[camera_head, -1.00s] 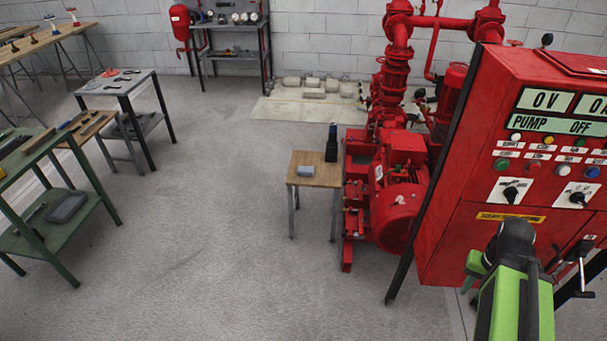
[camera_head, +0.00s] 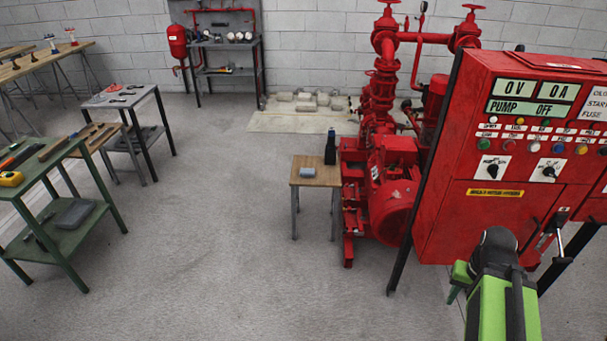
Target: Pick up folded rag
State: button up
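A small grey-blue folded item, which looks like the folded rag (camera_head: 308,172), lies on a small wooden-topped table (camera_head: 318,181) just left of the red pump. A dark bottle (camera_head: 331,148) stands upright at the table's back right corner. My green and black arm shows at the lower right, in front of the red control panel and well apart from the small table. My gripper's fingers do not show.
The red control panel (camera_head: 465,228) and red pump (camera_head: 393,200) fill the right side. A green workbench (camera_head: 110,205) and a grey table (camera_head: 150,96) stand at left. The concrete floor (camera_head: 210,240) between is clear.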

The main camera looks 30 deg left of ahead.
aim_at(305, 173)
jog(key=u, duration=0.8)
jog(key=i, duration=1.3)
jog(key=u, duration=1.2)
jog(key=i, duration=2.35)
jog(key=z, duration=0.05)
